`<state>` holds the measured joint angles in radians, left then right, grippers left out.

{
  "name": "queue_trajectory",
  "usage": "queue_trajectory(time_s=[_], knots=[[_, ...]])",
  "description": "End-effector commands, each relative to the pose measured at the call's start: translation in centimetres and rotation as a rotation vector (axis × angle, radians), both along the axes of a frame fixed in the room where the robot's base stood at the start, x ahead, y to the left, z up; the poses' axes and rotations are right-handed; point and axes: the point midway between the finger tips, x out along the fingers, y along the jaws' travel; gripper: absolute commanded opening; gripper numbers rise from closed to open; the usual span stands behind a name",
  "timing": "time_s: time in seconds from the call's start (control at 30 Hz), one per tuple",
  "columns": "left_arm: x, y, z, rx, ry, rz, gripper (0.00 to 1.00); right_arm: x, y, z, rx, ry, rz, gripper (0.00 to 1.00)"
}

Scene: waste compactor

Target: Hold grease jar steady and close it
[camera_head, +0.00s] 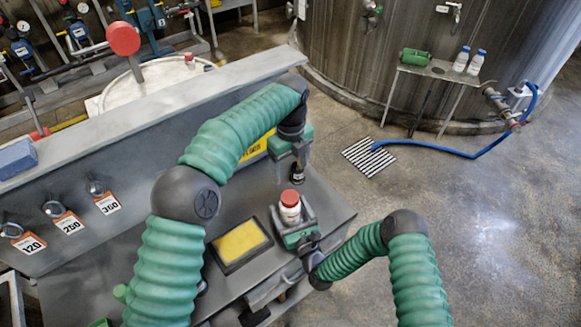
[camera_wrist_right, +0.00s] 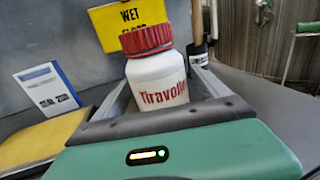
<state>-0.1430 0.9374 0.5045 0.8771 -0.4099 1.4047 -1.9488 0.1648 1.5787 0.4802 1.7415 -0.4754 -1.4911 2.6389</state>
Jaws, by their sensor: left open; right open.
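The grease jar (camera_head: 290,207) is white with a red lid (camera_head: 290,197) on top. In the right wrist view the jar (camera_wrist_right: 157,85) looks upright, with red lettering; whether the lid is tight I cannot tell. My right gripper (camera_head: 292,212) is open, its fingers on either side of the jar; contact is unclear. My left gripper (camera_head: 298,168) is open and points down behind the jar, apart from the lid. Its fingertips are small and hard to make out.
A black tray with a yellow pad (camera_head: 242,243) lies left of the jar on the grey bench. A yellow wet-floor sign (camera_wrist_right: 128,22) stands behind the jar. Number tags (camera_head: 68,223) hang along the bench's back panel. A side table (camera_head: 440,68) with bottles stands far right.

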Motion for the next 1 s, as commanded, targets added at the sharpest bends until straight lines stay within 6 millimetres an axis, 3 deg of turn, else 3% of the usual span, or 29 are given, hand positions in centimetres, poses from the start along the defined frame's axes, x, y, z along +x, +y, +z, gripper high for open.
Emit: queue_trajectory(time_s=[0.17, 0.7, 1.0], knots=[[0.0, 0.0, -0.6, 0.000, 0.000, 0.000, 0.74, -2.3, -1.0, -0.3, 0.002, 0.004, -0.001, 0.85], [0.0, 0.0, -3.1, 0.000, 0.000, 0.000, 0.74, -13.9, -5.5, -0.4, 0.002, 0.005, 0.000, 0.85], [0.0, 0.0, -3.2, 0.000, 0.000, 0.000, 0.74, -15.4, -6.1, -0.1, 0.001, 0.001, -0.001, 0.85]])
